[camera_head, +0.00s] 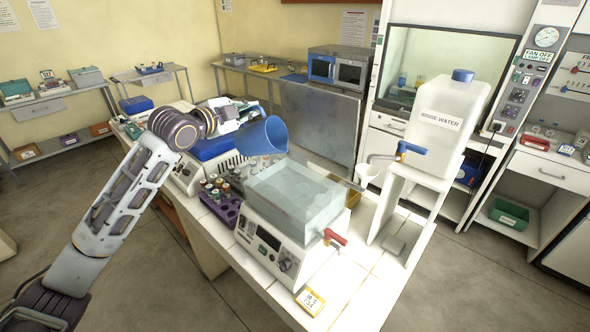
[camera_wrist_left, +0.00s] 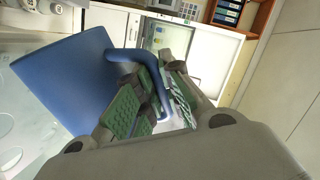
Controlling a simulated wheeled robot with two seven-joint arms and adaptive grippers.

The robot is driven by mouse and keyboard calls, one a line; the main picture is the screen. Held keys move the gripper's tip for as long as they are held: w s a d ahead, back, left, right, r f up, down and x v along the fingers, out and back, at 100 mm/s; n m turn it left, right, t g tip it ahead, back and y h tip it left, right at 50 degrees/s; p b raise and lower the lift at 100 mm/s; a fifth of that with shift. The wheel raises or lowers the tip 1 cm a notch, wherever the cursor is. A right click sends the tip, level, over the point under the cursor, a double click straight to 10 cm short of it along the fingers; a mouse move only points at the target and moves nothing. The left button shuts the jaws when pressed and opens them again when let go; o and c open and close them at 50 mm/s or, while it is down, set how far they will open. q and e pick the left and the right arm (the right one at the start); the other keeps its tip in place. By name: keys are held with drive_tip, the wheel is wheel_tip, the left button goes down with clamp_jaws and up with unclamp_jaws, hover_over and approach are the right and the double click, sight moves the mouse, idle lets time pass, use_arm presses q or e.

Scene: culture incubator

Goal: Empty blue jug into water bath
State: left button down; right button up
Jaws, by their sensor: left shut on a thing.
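The blue jug (camera_head: 263,137) is tilted on its side, with its mouth turned toward the right, just above and behind the water bath. My left gripper (camera_head: 227,118) is shut on the jug's handle; the left wrist view shows the green-padded fingers (camera_wrist_left: 150,98) around the handle of the jug (camera_wrist_left: 70,80). The water bath (camera_head: 295,196) is a clear, water-filled tank on a white control unit with a red tap at its front. I cannot tell whether water is leaving the jug. My right gripper is out of view.
A purple rack with tubes (camera_head: 222,203) stands just left of the bath. A large rinse water container (camera_head: 450,125) with a tap stands on a white stand at right. A yellow-edged label card (camera_head: 310,300) lies at the bench's front.

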use_arm(q)
drive_tip(key=shift+a, duration=0.2)
drive_tip(key=shift+a+r, duration=0.1)
drive_tip(key=shift+r, duration=0.05)
drive_tip(key=shift+r+p, duration=0.1)
drive_tip(key=shift+p, duration=0.2)
